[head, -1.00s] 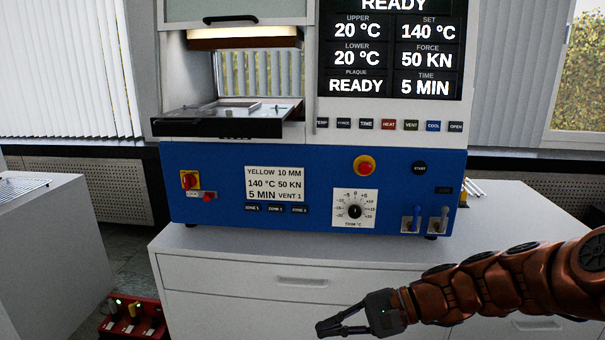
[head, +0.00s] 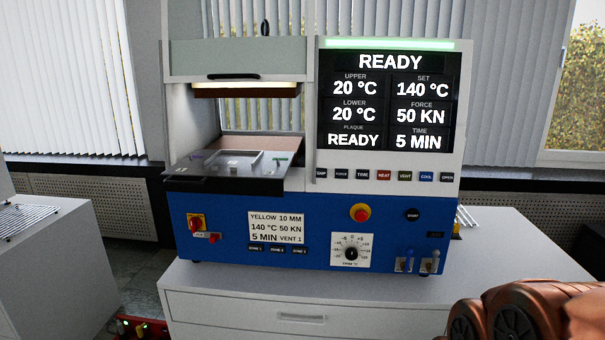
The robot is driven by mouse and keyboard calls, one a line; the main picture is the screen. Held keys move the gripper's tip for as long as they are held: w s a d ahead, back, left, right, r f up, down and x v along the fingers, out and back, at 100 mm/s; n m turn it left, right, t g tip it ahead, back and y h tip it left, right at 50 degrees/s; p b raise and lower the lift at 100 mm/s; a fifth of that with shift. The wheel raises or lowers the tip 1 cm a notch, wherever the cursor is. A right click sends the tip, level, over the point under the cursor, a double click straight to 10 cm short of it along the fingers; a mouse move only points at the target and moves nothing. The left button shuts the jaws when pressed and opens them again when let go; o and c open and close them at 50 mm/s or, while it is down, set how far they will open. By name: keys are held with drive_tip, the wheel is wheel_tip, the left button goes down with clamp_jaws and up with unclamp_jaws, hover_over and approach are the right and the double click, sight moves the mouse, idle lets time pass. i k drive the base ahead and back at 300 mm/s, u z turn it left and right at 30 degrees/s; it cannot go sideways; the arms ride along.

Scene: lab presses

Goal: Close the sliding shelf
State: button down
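The sliding shelf (head: 222,184) of the press sticks out at the front left of the machine. It has a dark front edge and carries a flat metal plate with a square recess (head: 235,162). The shelf is pulled out past the blue front panel (head: 375,212). The guard door (head: 237,58) above it is raised, and the chamber behind is open. My gripper is out of the frame; only a part of my orange arm shows at the lower right.
The press stands on a white cabinet (head: 300,288) with drawers. A red emergency button (head: 359,212), a dial and small levers sit on the front panel. Thin white rods (head: 467,217) lie behind the press at right. Another white unit (head: 45,265) stands at the left.

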sight(232, 172)
drive_tip(key=z, duration=0.05)
drive_tip(key=k, duration=1.15)
drive_tip(key=u, duration=1.1)
drive_tip(key=i, duration=0.9)
drive_tip(key=u, duration=0.15)
